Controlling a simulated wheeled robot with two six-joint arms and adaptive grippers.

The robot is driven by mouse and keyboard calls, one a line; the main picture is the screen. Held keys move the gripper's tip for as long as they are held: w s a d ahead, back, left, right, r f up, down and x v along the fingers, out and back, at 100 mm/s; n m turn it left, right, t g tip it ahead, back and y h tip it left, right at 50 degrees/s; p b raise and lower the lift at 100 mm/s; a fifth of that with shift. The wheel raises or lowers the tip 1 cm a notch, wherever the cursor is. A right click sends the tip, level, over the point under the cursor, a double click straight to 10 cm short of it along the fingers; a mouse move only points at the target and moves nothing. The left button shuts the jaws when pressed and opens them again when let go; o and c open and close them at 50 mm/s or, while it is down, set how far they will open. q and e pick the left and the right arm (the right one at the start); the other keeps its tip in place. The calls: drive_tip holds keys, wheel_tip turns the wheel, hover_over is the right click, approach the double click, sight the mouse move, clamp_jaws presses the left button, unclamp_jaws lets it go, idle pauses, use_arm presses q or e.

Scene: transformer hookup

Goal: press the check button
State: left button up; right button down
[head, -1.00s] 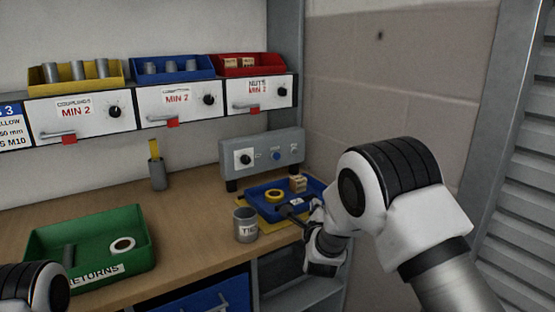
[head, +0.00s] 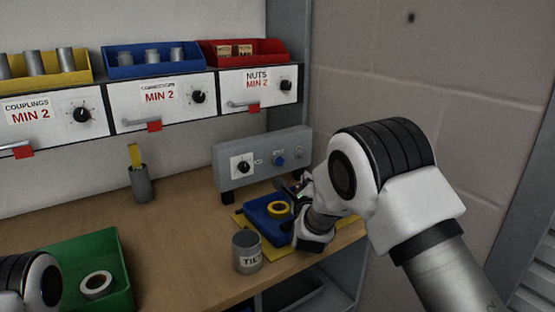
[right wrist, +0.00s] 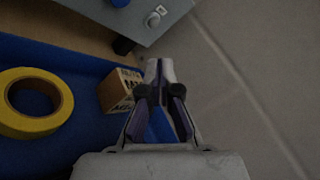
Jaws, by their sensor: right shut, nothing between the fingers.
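A grey control box (head: 262,163) stands at the back right of the bench. Its front has a black knob (head: 242,164) on a white plate, a blue button (head: 279,160) and a small pale button (head: 299,152) at the right. The labels are too small to read. My right gripper (head: 288,188) is shut and empty, above the blue tray and just in front of the box, apart from it. In the right wrist view the closed fingers (right wrist: 160,92) point toward the box's lower edge, with the pale button (right wrist: 153,19) ahead. My left gripper is out of view.
A grey tin (head: 247,252) stands in front. A green returns tray (head: 118,270) is at the left. A wall is close on the right.

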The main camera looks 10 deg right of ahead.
sight(280, 161)
drive_tip(key=shift+s+a+r, duration=0.1)
drive_tip(key=shift+s+r, duration=0.05)
drive_tip(key=shift+r, duration=0.15)
drive_tip(key=w, duration=0.2)
drive_tip(key=w+a, duration=0.1)
drive_tip(key=w, duration=0.1)
drive_tip(key=w+a, duration=0.1)
drive_tip(key=w, duration=0.2)
drive_tip(key=shift+a+f, duration=0.1)
drive_tip(key=shift+a, duration=0.15)
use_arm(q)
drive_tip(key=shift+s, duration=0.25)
use_arm(e)
drive_tip(key=shift+w+a, duration=0.15)
drive_tip(key=shift+w, duration=0.3)
use_arm(q)
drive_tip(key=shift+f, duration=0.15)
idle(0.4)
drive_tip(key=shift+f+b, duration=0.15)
drive_tip(key=shift+b, duration=0.25)
use_arm(e)
drive_tip(key=shift+w+a, duration=0.15)
drive_tip(key=shift+w, duration=0.25)
